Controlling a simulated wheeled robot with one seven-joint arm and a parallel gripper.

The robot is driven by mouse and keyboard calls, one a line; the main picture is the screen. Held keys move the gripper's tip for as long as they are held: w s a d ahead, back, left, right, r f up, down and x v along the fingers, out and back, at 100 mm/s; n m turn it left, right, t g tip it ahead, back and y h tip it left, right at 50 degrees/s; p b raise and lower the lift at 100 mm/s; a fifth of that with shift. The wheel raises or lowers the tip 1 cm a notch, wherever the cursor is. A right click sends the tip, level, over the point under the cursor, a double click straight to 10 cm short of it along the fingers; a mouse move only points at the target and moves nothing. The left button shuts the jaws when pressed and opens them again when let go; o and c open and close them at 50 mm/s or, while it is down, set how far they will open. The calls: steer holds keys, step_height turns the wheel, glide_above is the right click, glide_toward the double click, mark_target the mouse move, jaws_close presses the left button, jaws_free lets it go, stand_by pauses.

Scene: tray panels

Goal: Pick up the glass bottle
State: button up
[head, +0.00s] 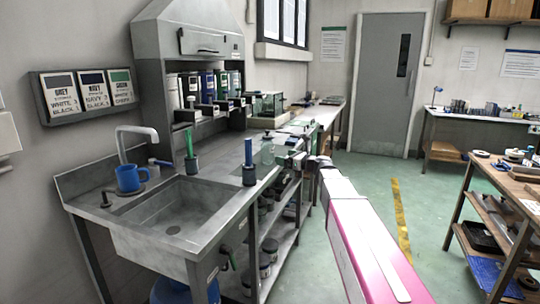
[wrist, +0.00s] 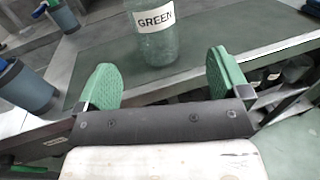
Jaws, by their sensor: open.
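The glass bottle (wrist: 158,46) is clear greenish glass with a white label reading GREEN. It stands upright on a dark green mat in the wrist view, its top cut off by the frame edge. In the head view the bottle (head: 267,154) stands near the counter's front edge. My gripper (wrist: 162,62) is open, with green pads apart. The bottle is ahead of it, roughly midway between the pads, and neither pad appears to touch it. In the head view my gripper (head: 296,160) is at the counter edge, right of the bottle.
A dark cup with a blue object (head: 249,168) stands left of the bottle on the counter; it also shows in the wrist view (wrist: 27,86). A sink (head: 175,215) and blue mug (head: 129,178) are farther left. Shelves with jars (head: 270,246) lie under the counter.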

mark_target(273, 154)
steer(key=x, duration=0.4)
steer(key=shift+s+x, duration=0.2)
steer(key=shift+x, duration=2.7)
steer(key=c, duration=1.2)
